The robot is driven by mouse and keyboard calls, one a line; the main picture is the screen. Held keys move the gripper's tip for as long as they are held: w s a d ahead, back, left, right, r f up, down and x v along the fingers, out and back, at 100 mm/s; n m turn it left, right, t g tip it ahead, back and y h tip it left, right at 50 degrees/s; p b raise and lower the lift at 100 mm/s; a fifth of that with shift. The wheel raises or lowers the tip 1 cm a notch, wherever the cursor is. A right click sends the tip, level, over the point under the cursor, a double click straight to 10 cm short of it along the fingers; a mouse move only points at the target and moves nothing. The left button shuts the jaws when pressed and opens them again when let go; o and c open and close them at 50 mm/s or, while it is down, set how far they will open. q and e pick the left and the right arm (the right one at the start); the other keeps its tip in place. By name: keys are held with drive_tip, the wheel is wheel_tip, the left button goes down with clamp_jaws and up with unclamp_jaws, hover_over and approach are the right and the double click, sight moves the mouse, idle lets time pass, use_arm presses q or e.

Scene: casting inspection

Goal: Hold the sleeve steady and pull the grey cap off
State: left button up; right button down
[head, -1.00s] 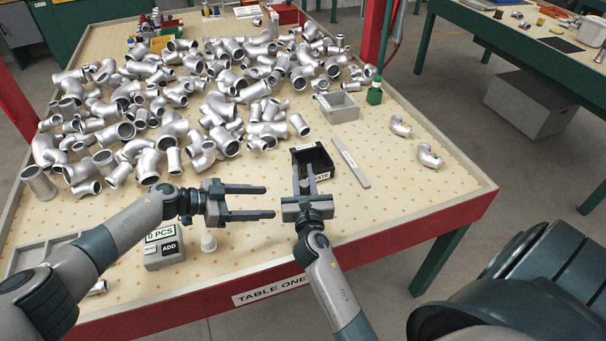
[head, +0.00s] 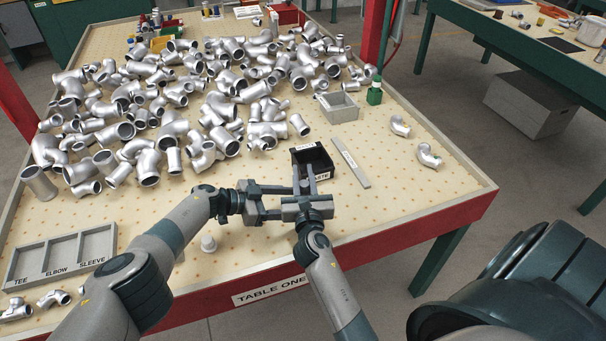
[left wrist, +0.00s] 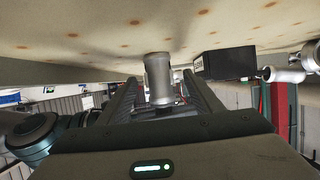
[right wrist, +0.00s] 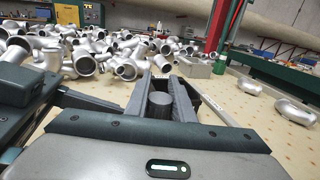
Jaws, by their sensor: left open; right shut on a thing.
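The sleeve (left wrist: 158,75) is a short silver-grey tube with a wider rim at its table-side end. My right gripper (right wrist: 160,92) is shut on it above the table's near part. A darker grey end (right wrist: 160,103) shows between the right fingers; it may be the grey cap, but I cannot tell for sure. My left gripper (head: 284,202) is open, pointing right with its fingertips close to the right gripper. In the left wrist view the sleeve lies between the open left fingers (left wrist: 160,92), with no clear contact. In the head view the right gripper (head: 305,185) hides most of it.
A black bin (head: 318,157) stands just beyond the right gripper. A grey tray (head: 62,253) marked TEE, ELBOW, SLEEVE lies at left. Many silver fittings (head: 200,110) fill the back. The table's right part is fairly clear.

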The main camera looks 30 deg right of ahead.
use_arm(q)
drive_tip(key=shift+s+d+f, duration=0.1)
drive_tip(key=shift+s+d, duration=0.05)
drive_tip(key=shift+d, duration=0.15)
drive_tip(key=c, duration=1.5)
drive_tip(key=o, duration=1.5)
drive_tip(key=shift+a, duration=0.15)
